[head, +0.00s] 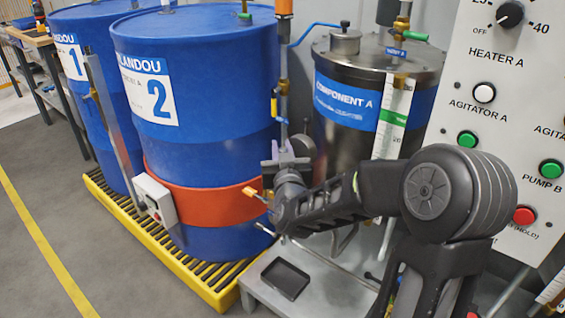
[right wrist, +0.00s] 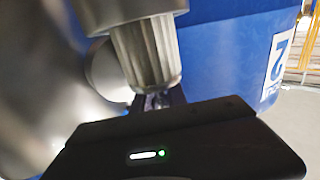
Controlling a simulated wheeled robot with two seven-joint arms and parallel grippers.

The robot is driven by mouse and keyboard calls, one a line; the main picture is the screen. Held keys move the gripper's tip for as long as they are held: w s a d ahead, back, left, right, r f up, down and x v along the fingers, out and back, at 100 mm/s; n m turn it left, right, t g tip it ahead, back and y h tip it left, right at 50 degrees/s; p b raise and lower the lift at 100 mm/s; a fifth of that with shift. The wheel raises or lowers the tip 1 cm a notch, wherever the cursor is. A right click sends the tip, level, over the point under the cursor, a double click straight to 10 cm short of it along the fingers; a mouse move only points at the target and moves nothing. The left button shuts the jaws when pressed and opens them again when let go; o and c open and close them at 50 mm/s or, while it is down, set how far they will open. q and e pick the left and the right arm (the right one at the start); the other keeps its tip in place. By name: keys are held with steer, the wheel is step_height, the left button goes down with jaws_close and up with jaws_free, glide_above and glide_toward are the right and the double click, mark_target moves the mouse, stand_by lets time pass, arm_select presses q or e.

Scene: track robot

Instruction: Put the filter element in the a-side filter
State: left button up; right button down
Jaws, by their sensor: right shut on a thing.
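My right gripper (head: 287,165) is beside the blue pipe line between drum 2 and the component A tank. In the right wrist view its jaws (right wrist: 158,98) are shut on the lower end of a grey, ribbed cylinder (right wrist: 146,52), which looks like the filter element. The cylinder's top meets a blurred grey body (right wrist: 120,12) at the picture's upper edge; I cannot tell whether it is inside it or only in front. In the head view the element is hidden at the gripper, and the a-side filter cannot be told apart there. My left gripper is not in view.
Blue drum 2 (head: 195,75) with an orange band stands left of the gripper on a yellow-edged grate (head: 160,240). The steel component A tank (head: 335,130) is close on the right. An empty black tray (head: 285,278) lies on the grey platform (head: 335,290) below. A control panel (head: 500,100) stands at right.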

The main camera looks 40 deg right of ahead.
steer(key=f+b, duration=0.1)
steer(key=f, duration=0.3)
steer(key=shift+d+f, duration=0.1)
steer(key=shift+d, duration=0.1)
steer(key=shift+f+b, duration=0.6)
steer(key=shift+b, duration=0.25)
steer(key=c, duration=1.3)
jaws_free()
